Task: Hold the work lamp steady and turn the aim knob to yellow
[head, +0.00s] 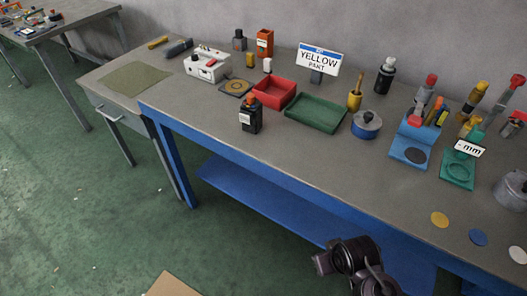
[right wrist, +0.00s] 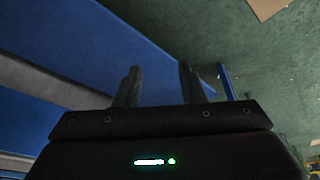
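No thing in view is plainly the work lamp, and I cannot make out an aim knob. A grey rounded metal body (head: 512,191) is cut off by the right edge in the head view. In front of it lie a yellow disc (head: 440,219), a blue disc (head: 478,237) and a white disc (head: 517,254). My right gripper (right wrist: 159,70) is open and empty in the right wrist view, its two fingers apart. My dark arm (head: 358,262) shows low in the head view, off the table's front edge. My left gripper is not in view.
The grey workbench (head: 300,146) bears a red bin (head: 275,101), a green tray (head: 315,125), a sign reading YELLOW PART (head: 320,58), a blue stand (head: 410,152) and a green stand (head: 457,181). A blue shelf (head: 260,195) runs below. The front middle of the top is clear.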

